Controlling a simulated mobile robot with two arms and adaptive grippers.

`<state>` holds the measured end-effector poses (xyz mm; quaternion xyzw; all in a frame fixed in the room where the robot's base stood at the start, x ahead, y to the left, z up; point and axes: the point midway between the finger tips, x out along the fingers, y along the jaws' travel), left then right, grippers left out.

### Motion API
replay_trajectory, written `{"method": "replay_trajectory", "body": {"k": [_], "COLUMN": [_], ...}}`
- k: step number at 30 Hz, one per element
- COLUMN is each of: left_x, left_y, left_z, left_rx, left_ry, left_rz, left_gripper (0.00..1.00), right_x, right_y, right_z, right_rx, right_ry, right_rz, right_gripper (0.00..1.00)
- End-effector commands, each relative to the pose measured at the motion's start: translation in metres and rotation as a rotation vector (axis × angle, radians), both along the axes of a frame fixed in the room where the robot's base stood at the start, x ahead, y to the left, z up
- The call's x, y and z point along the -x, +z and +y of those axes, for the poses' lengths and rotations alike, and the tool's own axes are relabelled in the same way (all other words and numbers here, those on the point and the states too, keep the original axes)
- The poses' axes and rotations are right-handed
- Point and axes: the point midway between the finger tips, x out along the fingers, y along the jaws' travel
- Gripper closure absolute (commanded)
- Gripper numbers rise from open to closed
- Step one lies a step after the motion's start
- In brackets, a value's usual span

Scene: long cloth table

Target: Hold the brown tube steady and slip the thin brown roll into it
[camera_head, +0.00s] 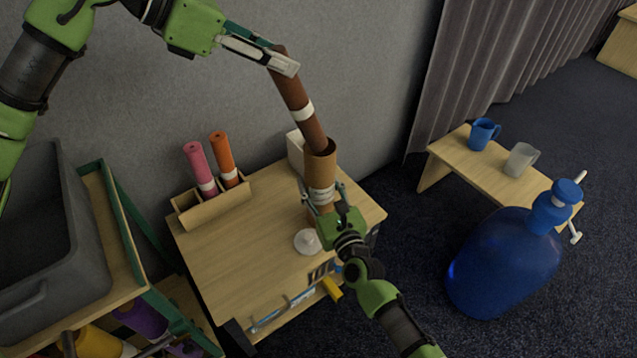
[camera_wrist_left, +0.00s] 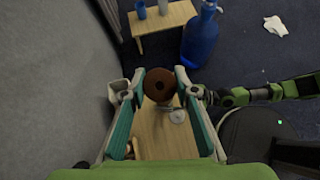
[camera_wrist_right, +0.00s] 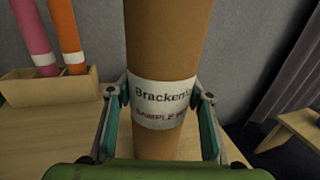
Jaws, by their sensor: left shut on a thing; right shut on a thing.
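The thin brown roll (camera_head: 301,110), dark brown with a white band, is tilted, its upper end to the left. My left gripper (camera_head: 284,64) is shut on it near its top; the left wrist view shows the roll's round end (camera_wrist_left: 159,84) between the fingers. Its lower end is at the mouth of the brown tube (camera_head: 320,169); whether it is inside the rim or just in front, I cannot tell surely. The tube stands upright on the small wooden table. My right gripper (camera_head: 324,199) is shut around the tube at its white label (camera_wrist_right: 163,103).
A wooden holder (camera_head: 213,207) with a pink roll (camera_head: 199,168) and an orange roll (camera_head: 223,158) stands on the table's left. A white round object (camera_head: 307,241) lies near the tube. A grey bin (camera_head: 50,250) is at left, a blue bottle (camera_head: 505,262) at right.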

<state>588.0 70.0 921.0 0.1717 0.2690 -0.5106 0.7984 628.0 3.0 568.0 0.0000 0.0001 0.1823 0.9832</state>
Motion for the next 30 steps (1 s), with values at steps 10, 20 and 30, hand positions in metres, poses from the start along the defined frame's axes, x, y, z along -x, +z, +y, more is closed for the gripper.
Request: {"method": "replay_trajectory", "body": {"k": [10,20,30], "left_x": [0.001,0.0,0.008], "left_y": [-0.025,-0.025,-0.01], "left_z": [0.0,0.0,0.019], "left_rx": [0.0,0.0,-0.001], "left_ry": [-0.002,-0.001,0.002], "left_rz": [0.002,0.0,-0.002], "left_gripper": [1.0,0.53,0.53], "right_x": [0.0,0.0,0.0], "right_y": [0.0,0.0,0.0], "right_z": [0.0,0.0,0.0], "right_rx": [0.001,0.001,0.001], "right_ry": [0.0,0.0,0.0], "right_rz": [0.001,0.001,0.001], "right_gripper": [0.78,0.78,0.78]}}
